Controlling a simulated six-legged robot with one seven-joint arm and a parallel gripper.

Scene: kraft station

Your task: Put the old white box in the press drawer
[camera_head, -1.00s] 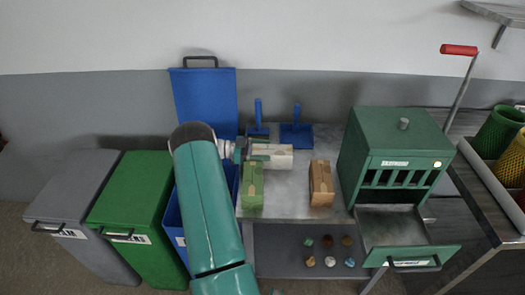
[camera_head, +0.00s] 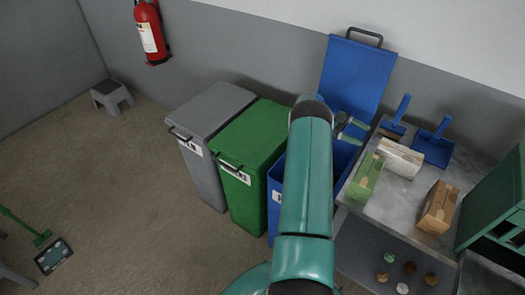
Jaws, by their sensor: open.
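The white box (camera_head: 401,159) lies on the grey metal table, between the green box (camera_head: 366,176) and the blue dustpans. My gripper (camera_head: 356,125) is open and empty, above the open blue bin and to the left of the white box, apart from it. My arm hides part of the blue bin. The green press (camera_head: 495,212) is cut off by the right edge, and its drawer is out of view now.
A brown box (camera_head: 438,208) stands on the table (camera_head: 400,205). Blue dustpans (camera_head: 433,147) lie at the back. The blue bin (camera_head: 275,190) has its lid (camera_head: 357,75) up; green (camera_head: 250,150) and grey (camera_head: 212,110) bins are shut. Several small round things sit on the lower shelf.

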